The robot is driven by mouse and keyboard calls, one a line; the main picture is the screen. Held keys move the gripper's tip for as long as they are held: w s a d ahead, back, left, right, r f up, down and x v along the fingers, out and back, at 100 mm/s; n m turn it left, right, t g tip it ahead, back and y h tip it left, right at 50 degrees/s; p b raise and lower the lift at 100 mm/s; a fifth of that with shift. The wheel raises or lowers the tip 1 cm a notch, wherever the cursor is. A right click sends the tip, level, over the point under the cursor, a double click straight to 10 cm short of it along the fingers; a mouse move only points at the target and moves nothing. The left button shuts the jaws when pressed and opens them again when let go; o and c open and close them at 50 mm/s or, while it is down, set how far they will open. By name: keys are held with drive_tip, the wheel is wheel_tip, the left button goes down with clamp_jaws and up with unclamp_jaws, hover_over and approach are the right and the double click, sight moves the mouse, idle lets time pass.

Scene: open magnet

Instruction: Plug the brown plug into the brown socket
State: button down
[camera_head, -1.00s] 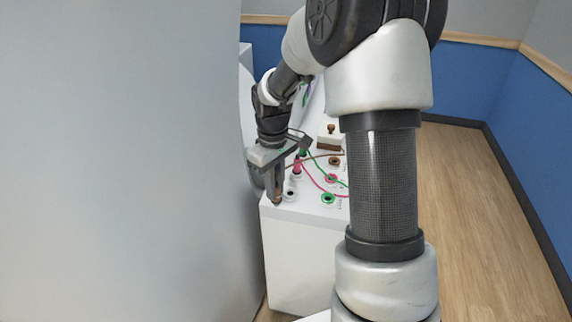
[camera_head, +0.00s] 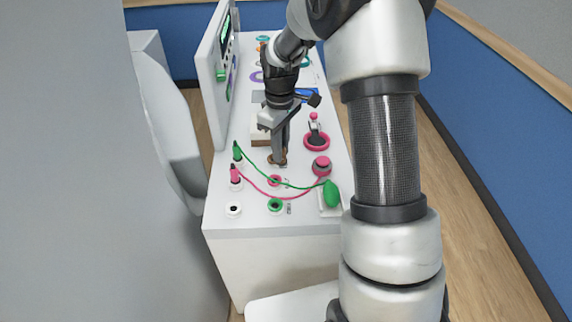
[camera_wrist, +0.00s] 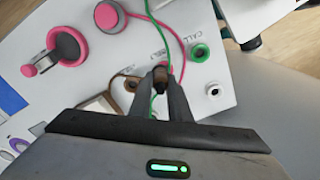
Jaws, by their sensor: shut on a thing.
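My gripper (camera_head: 278,160) points down over the console top in the head view, its fingertips at the brown socket (camera_head: 270,160). In the wrist view my gripper (camera_wrist: 160,80) is shut on the brown plug (camera_wrist: 160,76), of which only a small dark brown part shows between the fingers. Part of the brown socket's ring (camera_wrist: 119,88) shows left of the fingers there. The fingers hide the rest of the socket and plug. I cannot tell whether the plug is above the socket, touching it or partly in it.
A pink socket (camera_head: 275,181) and a green socket (camera_head: 275,205) lie on the near side of my gripper. Green (camera_head: 237,153) and pink (camera_head: 235,175) plugs stand at the left with loose cords. A pink-ringed lever (camera_head: 316,138) stands at the right, an upright screen (camera_head: 218,75) behind left.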

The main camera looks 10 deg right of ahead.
drive_tip(key=w+r+n+p, duration=0.2)
drive_tip(key=w+r+n, duration=0.3)
drive_tip(key=w+n, duration=0.5)
drive_tip(key=shift+n, duration=0.7)
drive_tip(key=shift+s+a+f+b, duration=0.15)
drive_tip(key=shift+f+b, duration=0.85)
drive_tip(key=shift+f, duration=0.5)
drive_tip(key=shift+s+a+f+b, duration=0.1)
drive_tip(key=shift+s+f+b, duration=0.1)
drive_tip(key=shift+f+b, duration=1.1)
drive_tip(key=shift+s+a+f+b, duration=0.15)
drive_tip(key=shift+f+b, duration=0.6)
drive_tip(key=shift+f, duration=1)
drive_tip(key=shift+d+f+b, duration=0.15)
drive_tip(key=shift+f+b, duration=0.55)
drive_tip(key=shift+f, duration=0.7)
drive_tip(key=c, duration=1.6)
unclamp_jaws()
drive_tip(key=shift+r, duration=0.1)
